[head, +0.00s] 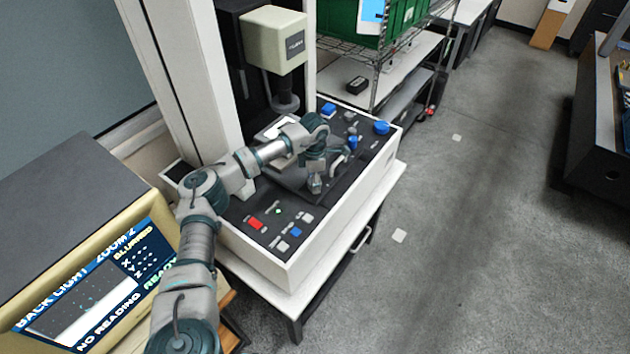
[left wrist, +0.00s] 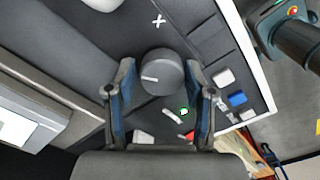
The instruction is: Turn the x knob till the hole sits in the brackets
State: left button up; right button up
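The x knob (left wrist: 162,75) is a dark round knob with a white pointer line, beside a white X mark on the panel in the left wrist view. My left gripper (left wrist: 160,90) is open, with one finger on each side of the knob; I cannot tell whether either finger touches it. In the head view my left gripper (head: 315,182) points down over the console and hides the knob. The screen (head: 95,290) reads "BLURRED", "NO READING" and "READY"; its picture is dark and white with small teal marks. I cannot make out a hole or brackets. My right gripper is not in view.
The console (head: 290,262) carries red, white and blue buttons at its front, and blue controls such as a round one (head: 382,128) at its far right. The white column and beige measuring head (head: 275,40) stand behind. Open floor (head: 450,240) lies to the right.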

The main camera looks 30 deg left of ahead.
pick_arm(q)
jog(key=shift+o, duration=0.5)
jog(key=shift+f, duration=0.1)
notch_tip(320, 180, up, 12)
jog(key=shift+a, duration=0.15)
jog(key=shift+f, duration=0.15)
dwell(0.3)
